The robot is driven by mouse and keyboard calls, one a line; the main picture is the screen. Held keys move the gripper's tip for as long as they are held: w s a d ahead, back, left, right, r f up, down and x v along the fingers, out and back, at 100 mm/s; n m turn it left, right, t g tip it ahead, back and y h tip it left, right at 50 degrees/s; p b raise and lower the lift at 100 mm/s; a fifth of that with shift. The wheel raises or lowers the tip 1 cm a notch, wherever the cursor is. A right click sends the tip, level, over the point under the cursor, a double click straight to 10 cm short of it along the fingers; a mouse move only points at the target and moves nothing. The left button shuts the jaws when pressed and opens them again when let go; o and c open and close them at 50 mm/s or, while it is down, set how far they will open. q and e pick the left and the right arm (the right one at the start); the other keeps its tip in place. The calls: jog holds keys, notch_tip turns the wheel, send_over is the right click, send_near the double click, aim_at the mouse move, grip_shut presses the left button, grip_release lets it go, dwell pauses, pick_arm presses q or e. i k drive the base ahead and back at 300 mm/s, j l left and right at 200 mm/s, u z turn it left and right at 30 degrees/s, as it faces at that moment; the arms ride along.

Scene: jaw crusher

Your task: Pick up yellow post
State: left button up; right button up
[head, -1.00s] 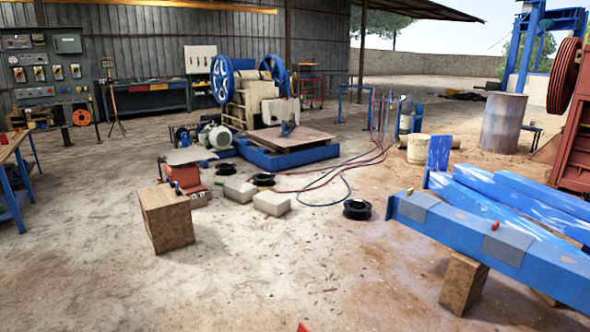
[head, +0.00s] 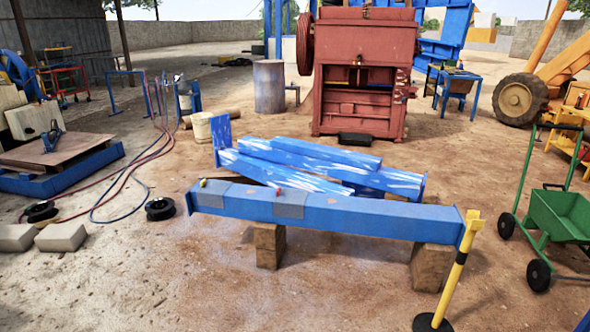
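A yellow post (head: 452,281) stands at the lower right of the head view, with black bands and a round black base (head: 432,323) on the dirt ground. Its top is a flat yellow head (head: 473,220). It stands in front of the right end of a long blue beam (head: 350,216), and its top overlaps that end in the picture. Neither of my grippers shows in the head view.
The blue beam rests on wooden blocks (head: 268,246), with more blue beams (head: 310,153) behind it. A green wheelbarrow (head: 560,213) stands right of the post. A red jaw crusher (head: 362,75) is behind. Open dirt lies in front of the beam.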

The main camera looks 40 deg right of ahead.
aim_at(425, 322)
jog(key=z, duration=2.5)
jog(key=i+j+u, duration=0.2)
jog(key=i+j, duration=0.15)
jog(key=i, duration=0.1)
